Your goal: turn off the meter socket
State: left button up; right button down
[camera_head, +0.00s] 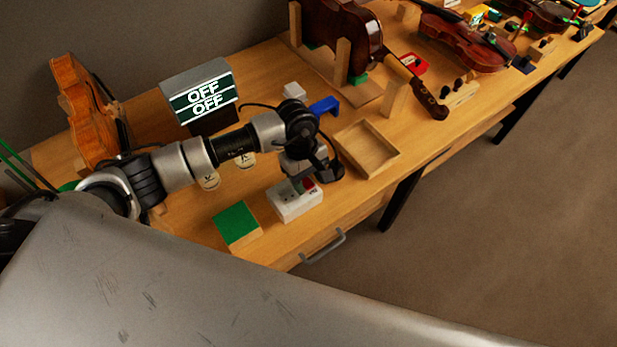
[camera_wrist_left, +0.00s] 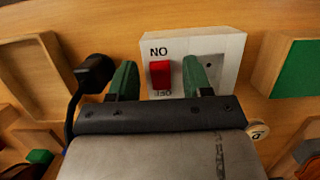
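The meter socket is a white box (camera_head: 294,203) near the bench's front edge, and it also shows in the left wrist view (camera_wrist_left: 226,50). Its red rocker switch (camera_wrist_left: 160,74) has lettering at both ends that appears upside down; which end is pressed I cannot tell. My left gripper (camera_wrist_left: 160,82) is open over the box, with one green finger on each side of the switch and gaps between. In the head view the gripper (camera_head: 307,177) partly covers the box. A meter display (camera_head: 204,100) at the back reads OFF on two lines. My right gripper is not in view.
A green-topped block (camera_head: 236,224) lies left of the socket, and an empty wooden tray (camera_head: 366,149) lies to its right. A black plug (camera_wrist_left: 95,74) with a cable is beside the left finger. A violin body (camera_head: 80,110) stands at the left; more violins (camera_head: 465,40) lie further right.

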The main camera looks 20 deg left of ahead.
pick_arm(q)
jog(key=shift+r, duration=0.1)
jog(key=shift+w+a+r, duration=0.1)
jog(key=shift+w+r, duration=0.05)
jog(key=shift+r, duration=0.1)
jog(key=b+v, duration=0.3)
jog(key=v, duration=0.7)
